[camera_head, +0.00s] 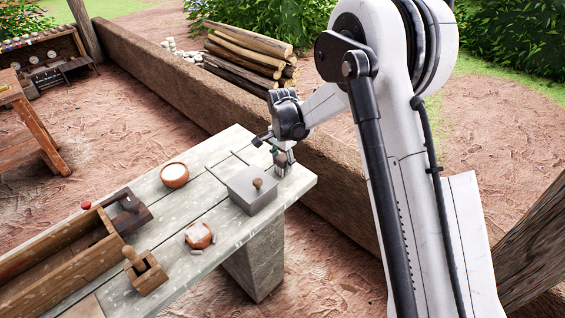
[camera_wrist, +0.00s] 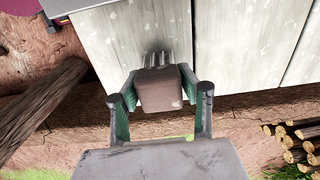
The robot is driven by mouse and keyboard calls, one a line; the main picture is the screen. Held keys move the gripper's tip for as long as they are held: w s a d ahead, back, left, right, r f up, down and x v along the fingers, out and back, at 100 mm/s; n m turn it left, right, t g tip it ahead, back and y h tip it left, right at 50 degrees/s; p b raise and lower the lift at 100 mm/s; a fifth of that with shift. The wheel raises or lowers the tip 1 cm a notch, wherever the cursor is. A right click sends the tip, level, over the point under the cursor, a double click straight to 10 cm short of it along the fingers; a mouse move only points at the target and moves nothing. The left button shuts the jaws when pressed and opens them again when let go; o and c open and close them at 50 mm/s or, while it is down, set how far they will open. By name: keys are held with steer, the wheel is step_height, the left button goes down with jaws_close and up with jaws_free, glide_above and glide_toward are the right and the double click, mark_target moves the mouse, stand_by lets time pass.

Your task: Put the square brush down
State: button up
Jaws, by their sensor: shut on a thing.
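My gripper (camera_head: 281,157) is over the far right end of the pale plank table (camera_head: 219,207), behind the grey lidded box. In the wrist view my gripper (camera_wrist: 160,98) is shut on the square brush (camera_wrist: 161,90), a brown block with pale bristles at its far end. A dark shadow lies on the planks by the bristle tips, so the brush is close to the tabletop. I cannot tell whether the bristles touch it. In the head view the brush is mostly hidden by the fingers.
The grey box (camera_head: 245,193) with a wooden knob stands just in front of my gripper. A low mud wall (camera_head: 180,82) runs behind.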

steer(key=shift+f, duration=0.2)
steer(key=o, duration=1.2)
steer(key=shift+o, duration=0.2)
steer(key=shift+r, duration=0.1)
